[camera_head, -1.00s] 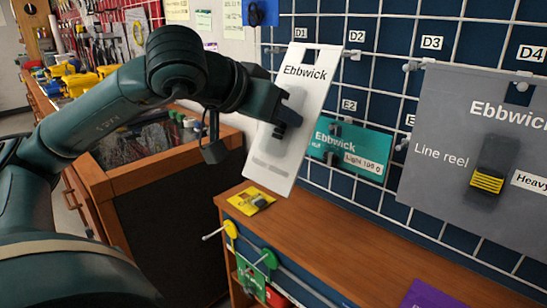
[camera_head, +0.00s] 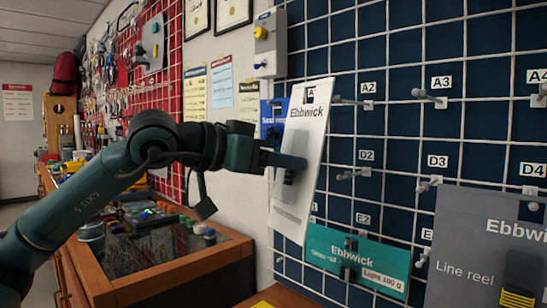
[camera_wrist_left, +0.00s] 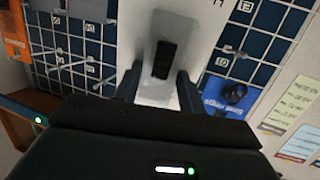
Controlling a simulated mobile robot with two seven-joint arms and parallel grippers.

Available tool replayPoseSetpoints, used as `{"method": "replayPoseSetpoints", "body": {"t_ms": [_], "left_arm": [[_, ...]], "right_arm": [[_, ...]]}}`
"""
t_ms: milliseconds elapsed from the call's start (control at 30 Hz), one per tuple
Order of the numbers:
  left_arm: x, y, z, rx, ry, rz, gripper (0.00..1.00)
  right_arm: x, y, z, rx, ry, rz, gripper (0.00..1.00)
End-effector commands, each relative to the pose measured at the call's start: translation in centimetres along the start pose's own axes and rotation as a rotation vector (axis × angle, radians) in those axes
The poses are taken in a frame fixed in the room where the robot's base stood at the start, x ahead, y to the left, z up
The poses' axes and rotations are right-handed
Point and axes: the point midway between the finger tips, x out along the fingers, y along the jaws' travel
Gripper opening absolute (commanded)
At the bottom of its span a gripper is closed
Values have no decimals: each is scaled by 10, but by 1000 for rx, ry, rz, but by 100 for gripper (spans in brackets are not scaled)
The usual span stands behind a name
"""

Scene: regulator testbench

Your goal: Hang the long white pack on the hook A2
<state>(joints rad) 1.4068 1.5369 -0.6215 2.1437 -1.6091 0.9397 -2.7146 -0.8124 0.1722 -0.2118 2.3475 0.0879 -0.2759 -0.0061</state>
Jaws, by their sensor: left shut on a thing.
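The long white pack (camera_head: 309,140), marked Ebbwick, is held upright and slightly tilted in front of the grid wall. Its top hang slot is near the top edge, with part of a label showing through. My left gripper (camera_head: 290,165) is shut on the dark-and-clear raised part of the pack's face; the left wrist view shows both fingers beside this part (camera_wrist_left: 164,60). Hook A2 (camera_head: 352,102) is empty, just right of the pack's top, under its label (camera_head: 368,88). I cannot tell whether the pack touches its tip. My right gripper is not in view.
A teal pack (camera_head: 345,272) hangs below, near E2, and a grey Line reel pack (camera_head: 465,240) hangs at lower right. A blue pack (camera_head: 268,112) is partly hidden behind the white pack. Hook A3 (camera_head: 428,98) and hook D2 (camera_head: 352,174) are empty.

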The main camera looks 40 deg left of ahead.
Motion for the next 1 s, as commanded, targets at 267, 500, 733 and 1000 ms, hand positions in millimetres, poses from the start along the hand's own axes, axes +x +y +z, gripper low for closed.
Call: {"method": "replayPoseSetpoints", "body": {"t_ms": [267,500,733,1000], "left_arm": [[16,-4,-3,-1,0,1,16],[30,-8,-5,-1,0,1,16],[43,-12,-7,-1,1,0,16],[59,-16,-9,-1,0,0,16]], "right_arm": [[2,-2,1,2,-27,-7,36],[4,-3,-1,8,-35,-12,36],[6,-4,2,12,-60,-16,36],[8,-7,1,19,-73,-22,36]]}}
